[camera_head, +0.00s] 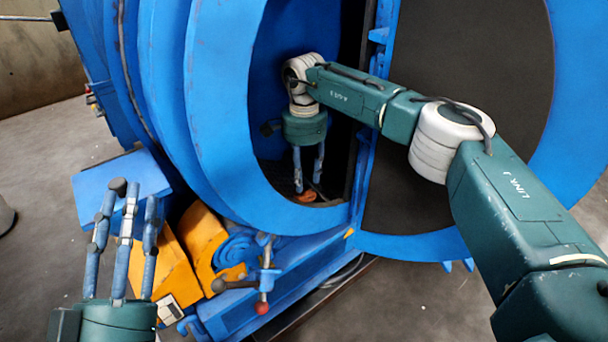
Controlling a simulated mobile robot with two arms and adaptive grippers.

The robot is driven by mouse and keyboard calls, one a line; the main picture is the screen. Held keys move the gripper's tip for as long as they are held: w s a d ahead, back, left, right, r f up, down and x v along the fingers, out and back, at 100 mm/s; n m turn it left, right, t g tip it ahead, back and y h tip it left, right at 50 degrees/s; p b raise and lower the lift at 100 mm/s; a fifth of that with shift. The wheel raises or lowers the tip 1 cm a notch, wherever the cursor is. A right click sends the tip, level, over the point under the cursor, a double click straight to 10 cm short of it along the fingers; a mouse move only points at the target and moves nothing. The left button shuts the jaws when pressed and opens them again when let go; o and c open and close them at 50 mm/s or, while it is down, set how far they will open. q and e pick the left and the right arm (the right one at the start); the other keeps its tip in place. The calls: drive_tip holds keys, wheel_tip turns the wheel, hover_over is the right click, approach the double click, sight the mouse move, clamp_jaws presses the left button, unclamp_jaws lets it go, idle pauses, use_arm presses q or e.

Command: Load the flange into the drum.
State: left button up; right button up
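The blue drum (225,110) stands with its round mouth open towards me. My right arm reaches in through the mouth, and my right gripper (308,184) points down inside. Its fingers are apart and look open. A small orange-brown flange (306,197) is at the drum floor, just below the fingertips. Its far side is partly hidden, and whether a finger touches it is hard to tell. My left gripper (125,205) is outside at the lower left, fingers pointing up, spread, open and empty.
The round door (460,244) is swung open to the right, behind my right arm.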

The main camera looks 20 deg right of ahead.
idle(0.3)
wheel_tip(320, 180, up, 12)
idle(0.4)
idle(0.4)
